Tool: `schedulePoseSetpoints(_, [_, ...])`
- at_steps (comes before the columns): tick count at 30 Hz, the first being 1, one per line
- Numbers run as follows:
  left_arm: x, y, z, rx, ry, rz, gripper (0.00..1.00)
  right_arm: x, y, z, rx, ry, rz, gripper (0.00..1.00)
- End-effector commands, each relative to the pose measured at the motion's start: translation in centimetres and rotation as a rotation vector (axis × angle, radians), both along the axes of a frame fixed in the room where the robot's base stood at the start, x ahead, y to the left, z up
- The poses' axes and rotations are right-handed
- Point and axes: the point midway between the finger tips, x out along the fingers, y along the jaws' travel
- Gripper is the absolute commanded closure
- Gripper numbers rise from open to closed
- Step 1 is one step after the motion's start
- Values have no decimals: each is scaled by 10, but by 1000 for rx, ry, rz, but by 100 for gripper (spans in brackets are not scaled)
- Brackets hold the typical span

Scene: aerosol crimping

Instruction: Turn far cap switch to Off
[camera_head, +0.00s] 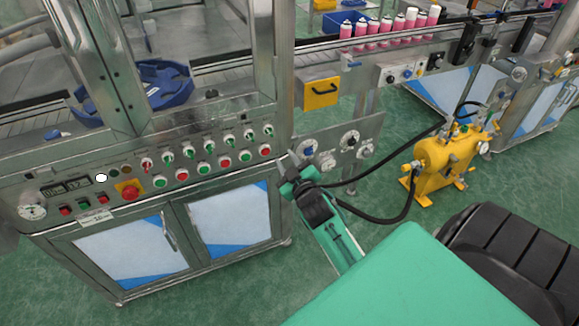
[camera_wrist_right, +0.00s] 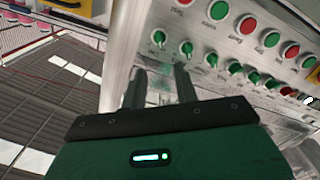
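The control panel (camera_head: 205,158) has a row of small rotary switches above a row of red and green buttons. The labels are too small to read, so I cannot tell which is the far cap switch. My right gripper (camera_head: 289,172) is beside the panel's right end. In the right wrist view its two fingers (camera_wrist_right: 159,72) are apart with nothing between them. They point towards two green switches, an end switch (camera_wrist_right: 158,38) and its neighbour (camera_wrist_right: 186,48); contact does not show. My left gripper is out of view.
A steel cabinet (camera_head: 136,248) carries the panel. A red emergency button on a yellow base (camera_head: 129,192) is at the panel's left. A dial plate (camera_head: 348,142) stands just beyond my right gripper. A yellow machine (camera_head: 436,163) with black hoses is to the right.

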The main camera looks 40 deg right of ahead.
Motion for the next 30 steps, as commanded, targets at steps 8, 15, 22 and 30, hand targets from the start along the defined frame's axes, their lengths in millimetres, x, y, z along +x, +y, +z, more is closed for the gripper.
schedulePoseSetpoints(8, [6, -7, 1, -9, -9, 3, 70, -17, 4, 0, 1, 0, 0, 70])
schedulePoseSetpoints(15, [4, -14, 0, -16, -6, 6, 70, -18, 4, 0, 1, 0, 0, 70])
schedulePoseSetpoints(22, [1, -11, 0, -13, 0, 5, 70, -17, 4, 0, 1, 0, 0, 70])
schedulePoseSetpoints(30, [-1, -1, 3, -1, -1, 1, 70, -16, 14, -56, 50, 101, 18, 70])
